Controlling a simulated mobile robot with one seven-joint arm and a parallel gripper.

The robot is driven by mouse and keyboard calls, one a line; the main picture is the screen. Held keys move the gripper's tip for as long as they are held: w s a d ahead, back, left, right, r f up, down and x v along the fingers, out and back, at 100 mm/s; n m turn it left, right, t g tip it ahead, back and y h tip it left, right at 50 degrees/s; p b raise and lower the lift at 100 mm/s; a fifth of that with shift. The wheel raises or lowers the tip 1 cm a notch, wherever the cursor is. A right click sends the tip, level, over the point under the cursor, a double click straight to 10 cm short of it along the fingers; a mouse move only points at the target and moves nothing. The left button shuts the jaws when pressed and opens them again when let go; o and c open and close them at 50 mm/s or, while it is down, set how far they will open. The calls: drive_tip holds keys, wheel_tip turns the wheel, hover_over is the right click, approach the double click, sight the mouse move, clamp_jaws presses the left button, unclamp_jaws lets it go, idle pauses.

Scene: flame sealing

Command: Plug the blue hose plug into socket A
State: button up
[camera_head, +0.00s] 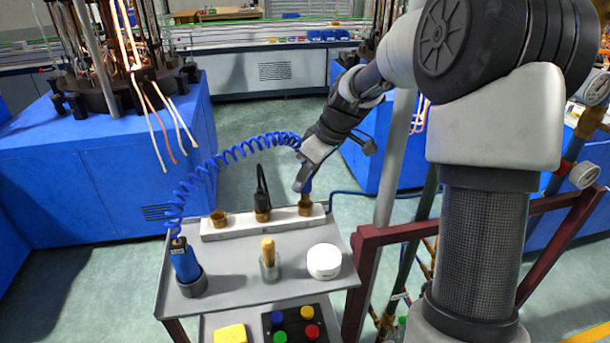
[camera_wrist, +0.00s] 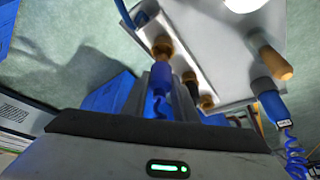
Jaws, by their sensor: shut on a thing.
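My gripper (camera_head: 302,184) is shut on the blue hose plug (camera_wrist: 161,78), above the right end of the white socket strip (camera_head: 240,226). In the wrist view the plug sits between my fingers, its tip at the brass right-hand socket (camera_wrist: 161,46). I cannot tell whether it is seated or just touching. In the head view that socket (camera_head: 305,208) is directly below my fingertips. A black plug stands in the middle brass socket (camera_head: 262,215). The left brass socket (camera_head: 218,219) is empty. No socket letters are readable. A coiled blue hose (camera_head: 232,152) runs to my gripper.
The grey cart top (camera_head: 225,292) holds a blue torch (camera_head: 184,262) in a dark holder, a wooden-handled tool (camera_head: 268,252) in a jar and a white round container (camera_head: 324,262). A dark red frame (camera_head: 365,262) stands close on the right.

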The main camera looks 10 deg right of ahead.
sight(305, 189)
drive_tip(key=shift+f+b, duration=1.8)
idle(2.9)
drive_tip(key=o, duration=1.2)
drive_tip(key=shift+c, duration=0.2)
drive_tip(key=shift+r, duration=0.1)
drive_tip(key=shift+r+p, duration=2.95)
drive_tip(key=shift+r, duration=1.5)
